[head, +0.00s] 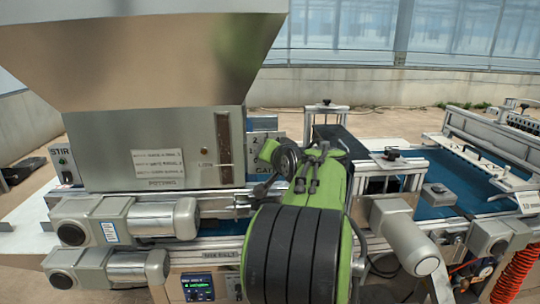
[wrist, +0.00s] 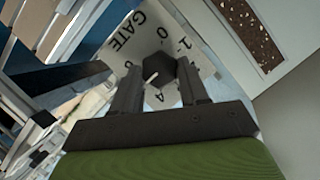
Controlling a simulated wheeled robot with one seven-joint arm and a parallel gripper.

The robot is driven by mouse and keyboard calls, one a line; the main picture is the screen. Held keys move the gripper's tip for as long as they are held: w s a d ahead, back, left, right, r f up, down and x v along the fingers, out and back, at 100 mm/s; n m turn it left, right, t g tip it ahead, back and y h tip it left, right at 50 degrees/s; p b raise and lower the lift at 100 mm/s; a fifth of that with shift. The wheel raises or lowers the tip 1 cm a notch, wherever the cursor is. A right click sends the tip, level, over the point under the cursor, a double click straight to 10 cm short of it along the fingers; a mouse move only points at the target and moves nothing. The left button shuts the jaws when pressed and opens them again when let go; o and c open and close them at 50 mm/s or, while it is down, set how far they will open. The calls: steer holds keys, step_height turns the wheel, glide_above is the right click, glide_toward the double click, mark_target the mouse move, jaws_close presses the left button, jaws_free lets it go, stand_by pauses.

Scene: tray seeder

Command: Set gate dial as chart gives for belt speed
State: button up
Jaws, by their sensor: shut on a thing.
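The gate dial shows in the wrist view as a white plate (wrist: 137,48) marked GATE with numerals around a black knob (wrist: 160,68). The fingers hide part of the scale, so I cannot tell the exact setting. In the head view my gripper (head: 278,158) is in front of the dial plate (head: 262,124), and my arm hides the knob. No chart can be read clearly.
A large metal hopper (head: 150,60) with small labels (head: 158,169) stands left of the dial. Motors (head: 150,219) and a small lit display (head: 198,286) with unreadable text are below. A blue belt (head: 450,185) with rails runs right.

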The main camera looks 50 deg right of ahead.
steer(key=shift+f, duration=0.15)
steer(key=o, duration=1.1)
steer(key=shift+c, duration=0.2)
steer(key=p+v, duration=0.1)
steer(key=v, duration=1.4)
steer(key=shift+s+a+r, duration=0.2)
steer(key=shift+s+r, duration=0.05)
steer(key=shift+s, duration=0.05)
